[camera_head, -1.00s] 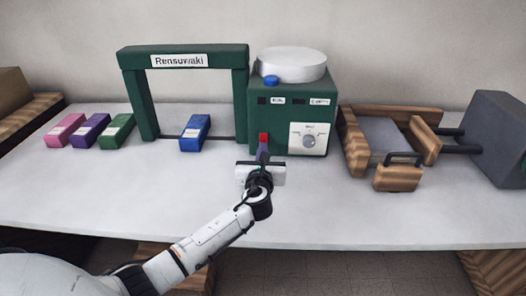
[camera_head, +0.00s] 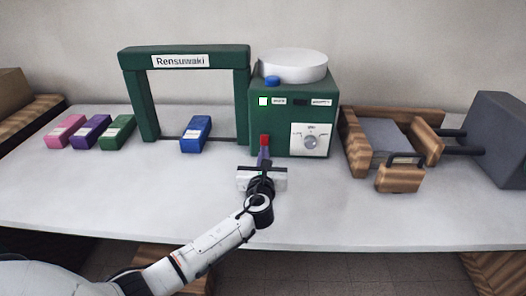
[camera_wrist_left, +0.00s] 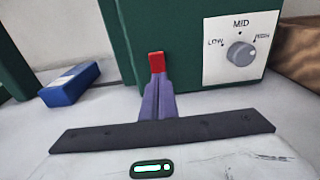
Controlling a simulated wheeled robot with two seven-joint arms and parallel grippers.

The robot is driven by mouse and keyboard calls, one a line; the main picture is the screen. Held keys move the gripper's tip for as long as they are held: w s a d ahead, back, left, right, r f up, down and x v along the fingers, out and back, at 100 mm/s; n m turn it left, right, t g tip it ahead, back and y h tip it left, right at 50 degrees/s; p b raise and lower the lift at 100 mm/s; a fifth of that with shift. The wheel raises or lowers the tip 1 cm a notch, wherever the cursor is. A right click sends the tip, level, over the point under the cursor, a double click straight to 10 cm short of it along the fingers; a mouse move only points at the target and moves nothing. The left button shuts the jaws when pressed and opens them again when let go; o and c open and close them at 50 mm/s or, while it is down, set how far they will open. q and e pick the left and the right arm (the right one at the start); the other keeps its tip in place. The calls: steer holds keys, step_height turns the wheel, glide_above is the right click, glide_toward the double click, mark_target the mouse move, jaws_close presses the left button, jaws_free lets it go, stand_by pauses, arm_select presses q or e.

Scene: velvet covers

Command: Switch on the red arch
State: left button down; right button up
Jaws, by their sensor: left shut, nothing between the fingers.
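The arch (camera_head: 185,58) is dark green, not red, with a white label reading "Rensuwaki". It stands left of a green box (camera_head: 258,122) with a white drum (camera_head: 292,65) and a blue knob (camera_head: 272,81) on top. A left square lamp (camera_head: 263,101) on the box glows white; a second (camera_head: 300,102) is dark. A dial (camera_head: 311,142) marked LOW, MID, HIGH is at the right of its front.
A blue block (camera_head: 195,134) lies under the arch. Pink (camera_head: 65,132), purple (camera_head: 90,132) and green (camera_head: 116,132) blocks lie left of it. A wooden frame with a handled slide (camera_head: 400,177) and a grey block (camera_head: 497,138) stand right. The front table (camera_head: 400,222) is clear.

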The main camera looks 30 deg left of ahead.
arm_select(q)
steer(key=f+v, duration=0.1)
steer(key=v, duration=0.7)
steer(key=f+v, duration=0.1)
steer(key=v, duration=0.3)
steer(key=shift+s+d+f, duration=0.2)
steer(key=shift+s+f, duration=0.1)
steer(key=shift+s, duration=0.05)
